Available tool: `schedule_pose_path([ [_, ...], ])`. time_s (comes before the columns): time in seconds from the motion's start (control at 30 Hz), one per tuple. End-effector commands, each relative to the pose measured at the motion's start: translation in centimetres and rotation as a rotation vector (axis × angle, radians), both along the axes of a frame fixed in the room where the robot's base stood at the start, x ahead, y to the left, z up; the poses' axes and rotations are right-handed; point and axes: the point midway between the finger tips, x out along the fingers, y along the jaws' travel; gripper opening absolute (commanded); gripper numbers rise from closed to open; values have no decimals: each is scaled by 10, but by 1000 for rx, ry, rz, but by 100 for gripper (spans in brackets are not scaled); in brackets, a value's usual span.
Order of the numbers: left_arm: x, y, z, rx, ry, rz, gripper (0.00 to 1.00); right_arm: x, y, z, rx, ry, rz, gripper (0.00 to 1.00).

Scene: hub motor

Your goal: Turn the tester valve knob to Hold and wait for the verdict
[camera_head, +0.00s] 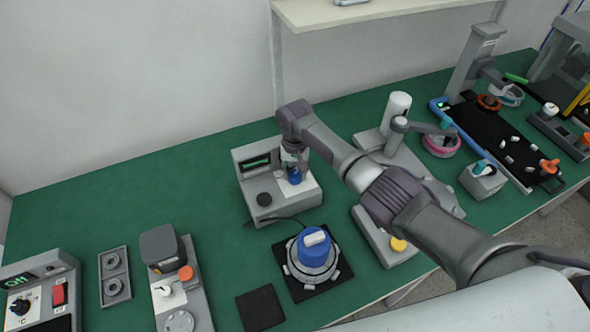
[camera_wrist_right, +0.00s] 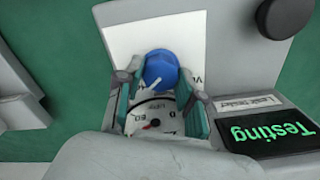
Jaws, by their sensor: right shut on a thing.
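The tester (camera_head: 276,205) is a light grey box near the middle of the green bench. Its valve knob is blue (camera_head: 294,176), and my right gripper (camera_head: 293,160) is shut on it from above. In the right wrist view the blue knob (camera_wrist_right: 161,68) sits between the two fingers of my right gripper (camera_wrist_right: 160,95). The knob's white pointer and the dial (camera_wrist_right: 155,115) are partly covered. The tester's screen (camera_wrist_right: 268,131) reads "Testing" in green. A label above the screen is too small to read surely. My left gripper is in neither view.
A dark round button (camera_head: 264,199) is on the tester's front. A blue-topped hub fixture (camera_head: 314,248) stands on a black mat in front, joined by a cable. My right arm crosses over the bench's right part. Bare green bench lies to the tester's left.

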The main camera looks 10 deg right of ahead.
Motion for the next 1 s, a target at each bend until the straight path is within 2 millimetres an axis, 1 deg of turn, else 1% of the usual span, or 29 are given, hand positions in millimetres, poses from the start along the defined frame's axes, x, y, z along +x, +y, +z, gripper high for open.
schedule_pose_path([
  [0.33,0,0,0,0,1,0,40,2,0,1,1,-5,-5,3],
  [0.37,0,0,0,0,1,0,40,2,0,1,1,-5,-5,43],
  [0.4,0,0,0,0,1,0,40,2,0,1,1,-5,-4,49],
  [0.67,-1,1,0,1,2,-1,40,1,0,1,0,-2,-3,49],
  [0.77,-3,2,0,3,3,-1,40,1,0,4,1,-3,-3,49],
  [0.87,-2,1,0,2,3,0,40,2,0,15,3,-5,-2,49],
  [1.0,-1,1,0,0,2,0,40,2,0,43,3,-7,-2,49],
])
